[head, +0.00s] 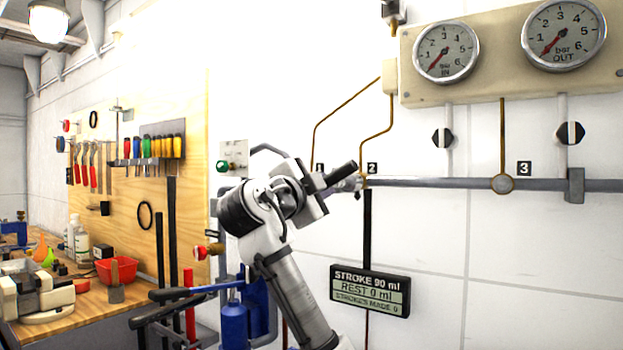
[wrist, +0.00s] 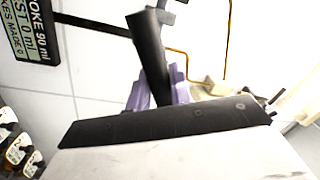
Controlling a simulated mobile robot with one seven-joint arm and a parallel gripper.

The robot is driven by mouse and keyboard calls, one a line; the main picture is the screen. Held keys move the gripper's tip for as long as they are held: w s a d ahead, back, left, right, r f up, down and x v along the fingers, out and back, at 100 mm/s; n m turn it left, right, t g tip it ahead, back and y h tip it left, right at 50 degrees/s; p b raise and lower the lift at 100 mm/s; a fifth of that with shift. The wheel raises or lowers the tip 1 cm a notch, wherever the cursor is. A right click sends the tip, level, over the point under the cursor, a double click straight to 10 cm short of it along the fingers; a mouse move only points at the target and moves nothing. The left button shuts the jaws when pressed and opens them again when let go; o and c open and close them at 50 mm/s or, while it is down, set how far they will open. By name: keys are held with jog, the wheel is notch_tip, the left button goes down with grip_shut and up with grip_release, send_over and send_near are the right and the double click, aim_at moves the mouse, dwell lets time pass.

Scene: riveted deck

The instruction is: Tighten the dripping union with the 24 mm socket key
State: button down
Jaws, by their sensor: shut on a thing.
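My gripper (head: 346,185) is at the left part of the wall pipe (head: 440,183), close by the labels 1 and 2. It is shut on a black bar-like tool (head: 341,173), which I take to be the socket key; its size mark cannot be read. In the wrist view the tool (wrist: 150,52) stands out from between the pale purple fingers (wrist: 158,96). Its socket end is hidden. A brass union (head: 365,182) shows under label 2, just right of the fingers; I cannot tell whether the key touches it. A round brass fitting (head: 503,184) sits by label 3. I see no drip.
Two gauges (head: 446,52) hang above the pipe, with two black valve knobs (head: 442,138) below them. A stroke display (head: 370,291) is under label 2. At left are a tool board (head: 140,215) and a cluttered bench (head: 70,325). The wall at lower right is clear.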

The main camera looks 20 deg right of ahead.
jog(key=n+p, duration=0.2)
jog(key=n, duration=0.1)
jog(key=r+n+p, duration=0.1)
jog(key=n+p, duration=0.1)
jog(key=shift+s+d+y, duration=0.1)
jog(key=shift+s+y, duration=0.15)
jog(key=shift+y, duration=0.05)
jog(key=shift+f+n, duration=0.45)
jog(key=shift+n, duration=0.25)
jog(key=n, duration=0.3)
jog(key=shift+w+n+y, duration=0.1)
jog(key=shift+n+y, duration=0.2)
jog(key=shift+y, duration=0.1)
jog(key=n+p, duration=0.1)
jog(key=n, duration=0.2)
jog(key=shift+r+n, duration=0.1)
jog(key=shift+n, duration=0.2)
jog(key=n+p, duration=0.1)
jog(key=n, duration=0.2)
jog(key=shift+s+y, duration=0.2)
jog(key=shift+y, duration=0.1)
jog(key=shift+n+p, duration=0.3)
jog(key=shift+f, duration=0.25)
jog(key=shift+x, duration=1.35)
jog(key=shift+s+d, duration=0.1)
jog(key=shift+s, duration=0.05)
